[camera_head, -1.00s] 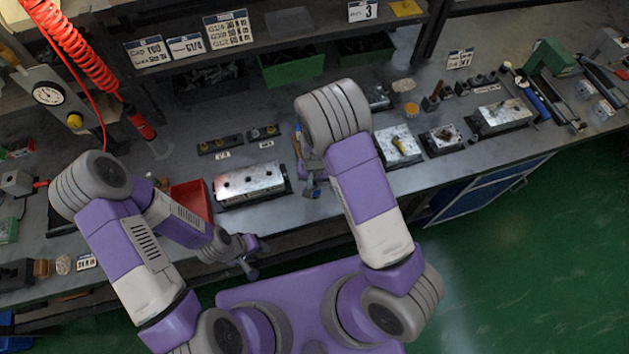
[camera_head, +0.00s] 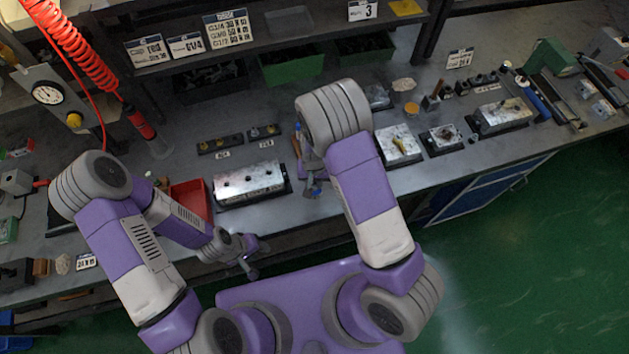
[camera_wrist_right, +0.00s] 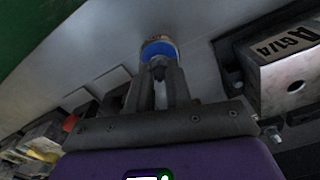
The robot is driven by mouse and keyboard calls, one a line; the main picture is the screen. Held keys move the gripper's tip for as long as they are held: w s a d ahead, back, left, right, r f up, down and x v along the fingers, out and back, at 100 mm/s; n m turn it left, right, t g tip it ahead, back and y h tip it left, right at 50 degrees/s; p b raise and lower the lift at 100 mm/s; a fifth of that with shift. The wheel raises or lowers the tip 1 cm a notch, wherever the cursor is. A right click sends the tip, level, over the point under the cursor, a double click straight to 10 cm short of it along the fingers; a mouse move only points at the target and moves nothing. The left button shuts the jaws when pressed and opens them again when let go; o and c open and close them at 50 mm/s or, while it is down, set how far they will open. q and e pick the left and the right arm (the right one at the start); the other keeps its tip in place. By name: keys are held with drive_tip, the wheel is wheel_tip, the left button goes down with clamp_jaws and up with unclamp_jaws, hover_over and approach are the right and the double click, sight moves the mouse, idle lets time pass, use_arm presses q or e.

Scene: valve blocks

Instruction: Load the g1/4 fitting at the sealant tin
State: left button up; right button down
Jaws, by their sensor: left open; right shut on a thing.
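My right gripper (camera_wrist_right: 160,88) is shut on a small piece with a blue band and a brass-coloured end (camera_wrist_right: 159,48), which looks like the fitting; its size mark cannot be read. In the head view this gripper (camera_head: 313,188) is low over the bench's front part, right of the silver valve block (camera_head: 250,178), partly hidden by my arm. A block marked "A G1/4" (camera_wrist_right: 290,68) shows at the right of the wrist view. A small orange-topped round container (camera_head: 411,109), possibly the sealant tin, stands farther back right. My left gripper (camera_head: 252,262) is open and empty, before the bench's front edge.
A red bin (camera_head: 190,198) stands left of the silver block. Dark holders (camera_head: 238,142) lie behind it. More blocks (camera_head: 398,146) and tools stand along the bench to the right. A labelled shelf (camera_head: 270,48) and green bin (camera_head: 292,68) are at the back.

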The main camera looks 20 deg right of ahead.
sight(315, 183)
drive_tip(key=shift+r+p, duration=2.9)
drive_tip(key=shift+r, duration=0.6)
drive_tip(key=shift+f, duration=0.1)
